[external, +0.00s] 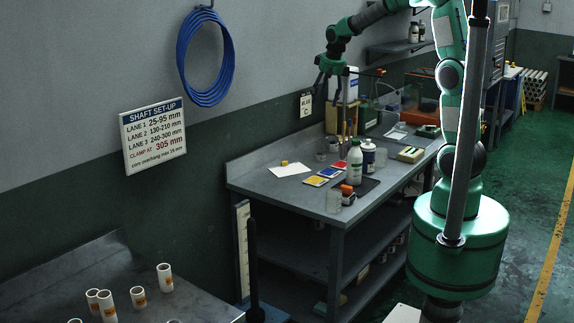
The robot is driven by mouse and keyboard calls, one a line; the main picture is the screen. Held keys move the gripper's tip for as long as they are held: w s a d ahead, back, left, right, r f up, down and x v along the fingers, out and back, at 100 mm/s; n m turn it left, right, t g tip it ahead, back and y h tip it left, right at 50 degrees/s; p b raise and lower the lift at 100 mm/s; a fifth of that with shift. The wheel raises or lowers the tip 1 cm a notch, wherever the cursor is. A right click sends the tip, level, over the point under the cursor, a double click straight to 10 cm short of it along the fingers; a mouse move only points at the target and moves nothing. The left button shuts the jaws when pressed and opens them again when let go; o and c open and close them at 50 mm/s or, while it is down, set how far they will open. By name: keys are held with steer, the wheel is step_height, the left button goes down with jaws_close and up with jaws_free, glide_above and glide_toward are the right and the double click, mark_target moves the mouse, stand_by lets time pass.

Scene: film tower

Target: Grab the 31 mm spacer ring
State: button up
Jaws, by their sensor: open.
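My gripper (323,88) is open and empty, with its dark fingers pointing down. It is above the back part of the grey workbench (262,184), near the wall. I cannot pick out the 31 mm spacer ring for certain. Small grey round pieces (321,155) stand on the bench below my gripper, near a thin upright post. They are too small to read any size or tell whether they are rings.
White tubes with orange labels (138,297) stand on another table at lower left.

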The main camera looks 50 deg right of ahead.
steer(key=w+d+f+m+g+p, duration=0.15)
steer(key=w+d+f+p, duration=0.25)
steer(key=w+d+f, duration=0.6)
steer(key=m+p, duration=0.2)
steer(key=p, duration=0.2)
glide_above(320, 157)
steer(key=d, duration=0.1)
step_height(320, 157, down, 11)
steer(key=shift+d+r+n, duration=0.1)
steer(key=shift+r+n, duration=0.1)
steer(key=shift+n, duration=0.05)
steer(key=shift+s+f, duration=0.1)
steer(key=shift+f, duration=0.05)
steer(key=shift+w+d+f, duration=0.1)
steer(key=shift+w+f, duration=0.1)
steer(key=shift+f, duration=1.2)
steer(key=shift+w+d+f, duration=0.15)
steer(key=shift+f, duration=1.2)
steer(key=shift+w+d+f, duration=0.1)
steer(key=shift+w+f, duration=0.1)
steer(key=shift+f, duration=1.2)
steer(key=shift+w+d+f, duration=0.1)
steer(key=shift+f, duration=1.2)
steer(key=shift+w+d+f, duration=0.1)
steer(key=shift+f, duration=1.15)
